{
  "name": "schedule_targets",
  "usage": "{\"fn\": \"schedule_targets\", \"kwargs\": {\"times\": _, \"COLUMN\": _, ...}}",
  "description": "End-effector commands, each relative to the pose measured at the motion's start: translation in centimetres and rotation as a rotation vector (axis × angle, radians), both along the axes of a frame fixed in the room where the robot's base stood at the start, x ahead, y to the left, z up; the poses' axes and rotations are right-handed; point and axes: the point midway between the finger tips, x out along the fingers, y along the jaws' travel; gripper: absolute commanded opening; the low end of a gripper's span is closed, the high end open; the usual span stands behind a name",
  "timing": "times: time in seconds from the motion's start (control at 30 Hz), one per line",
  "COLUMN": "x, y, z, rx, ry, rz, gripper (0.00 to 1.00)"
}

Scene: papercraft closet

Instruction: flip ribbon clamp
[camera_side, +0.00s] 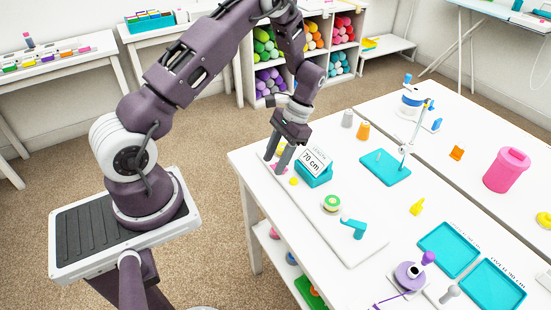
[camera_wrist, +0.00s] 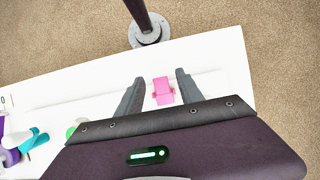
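The ribbon clamp appears to be the small pink piece (camera_wrist: 162,91) near one end of a white board in the wrist view. In the side view only a little pink (camera_side: 271,169) shows beside my fingers, mostly hidden by them. My gripper (camera_side: 276,165) points down over that end of the board. In the wrist view my gripper (camera_wrist: 161,76) is open, with one finger on each side of the clamp and a visible gap to both. I cannot tell how far the fingertips are above the board.
The white board (camera_side: 345,255) also bears a green round piece (camera_side: 331,203) and a teal crank (camera_side: 354,228). A teal length display (camera_side: 314,174) reading 70 cm stands close to my gripper. A yellow disc (camera_side: 294,181) lies nearby. The table edge is close to the clamp.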

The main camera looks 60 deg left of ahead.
Motion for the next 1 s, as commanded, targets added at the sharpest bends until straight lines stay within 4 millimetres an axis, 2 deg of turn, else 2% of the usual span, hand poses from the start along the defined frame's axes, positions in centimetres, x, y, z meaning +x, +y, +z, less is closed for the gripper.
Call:
{"fn": "schedule_targets", "kwargs": {"times": 0.27, "x": 0.3, "y": 0.0, "z": 0.6, "rx": 0.000, "ry": -0.002, "rz": -0.001, "gripper": 0.44}}
{"fn": "schedule_targets", "kwargs": {"times": 0.5, "x": 2.4, "y": 0.0, "z": 4.9, "rx": 0.000, "ry": -0.004, "rz": -0.001, "gripper": 0.44}}
{"fn": "schedule_targets", "kwargs": {"times": 0.6, "x": 2.9, "y": 0.0, "z": 6.0, "rx": 0.000, "ry": -0.002, "rz": -0.001, "gripper": 0.44}}
{"fn": "schedule_targets", "kwargs": {"times": 1.0, "x": 3.0, "y": 0.0, "z": 6.4, "rx": 0.000, "ry": 0.000, "rz": 0.000, "gripper": 0.44}}
